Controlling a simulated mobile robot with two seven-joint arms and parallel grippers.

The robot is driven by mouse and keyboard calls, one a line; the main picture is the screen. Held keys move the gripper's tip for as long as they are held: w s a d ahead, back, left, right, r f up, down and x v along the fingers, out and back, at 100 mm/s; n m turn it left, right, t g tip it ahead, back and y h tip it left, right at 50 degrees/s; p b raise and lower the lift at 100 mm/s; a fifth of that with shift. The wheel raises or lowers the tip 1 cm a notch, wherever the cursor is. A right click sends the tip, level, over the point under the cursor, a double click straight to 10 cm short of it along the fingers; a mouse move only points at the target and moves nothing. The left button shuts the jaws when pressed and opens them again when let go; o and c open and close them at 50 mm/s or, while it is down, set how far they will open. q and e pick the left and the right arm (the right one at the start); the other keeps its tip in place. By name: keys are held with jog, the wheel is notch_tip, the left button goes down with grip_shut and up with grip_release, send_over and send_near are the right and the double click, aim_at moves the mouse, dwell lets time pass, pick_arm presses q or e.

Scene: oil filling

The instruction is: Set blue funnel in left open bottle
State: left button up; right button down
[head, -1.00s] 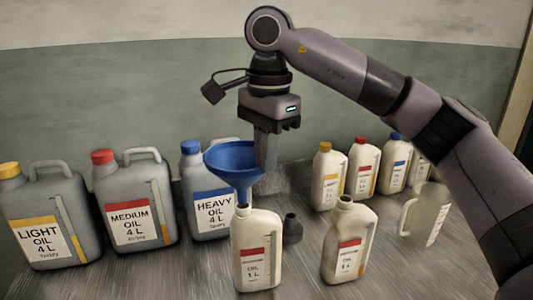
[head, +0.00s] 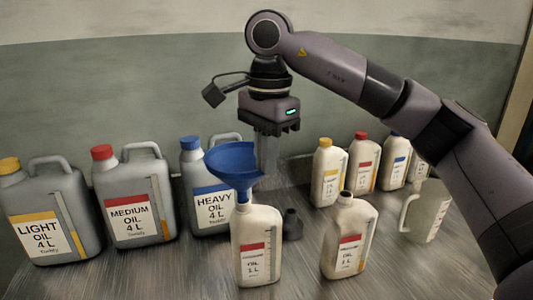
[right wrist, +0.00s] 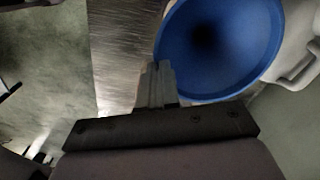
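The blue funnel (head: 232,160) stands roughly upright over the left open bottle (head: 257,245), a white one with a red label. Its spout is at the bottle's mouth; how deep it sits is hard to tell. My right gripper (head: 269,172) points down at the funnel's right side, its fingers close together at the rim. In the right wrist view the fingers (right wrist: 158,82) meet the edge of the funnel (right wrist: 220,45) and look shut on it. The right open bottle (head: 350,240) stands uncapped to the right. My left gripper is not in view.
Large grey jugs of light (head: 45,215), medium (head: 135,200) and heavy oil (head: 210,205) stand at the left. A dark cap-like piece (head: 292,224) sits between the open bottles. Capped small bottles (head: 328,175) and a clear measuring jug (head: 426,212) stand at the right.

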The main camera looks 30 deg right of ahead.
jog(key=shift+f, duration=0.4)
jog(key=shift+f+b, duration=0.6)
jog(key=shift+f, duration=0.15)
jog(key=c, duration=1.3)
grip_release()
notch_tip(320, 180, up, 7)
jog(key=p, duration=0.1)
jog(key=shift+s+p, duration=0.15)
jog(key=shift+p, duration=0.2)
jog(key=shift+s, duration=0.1)
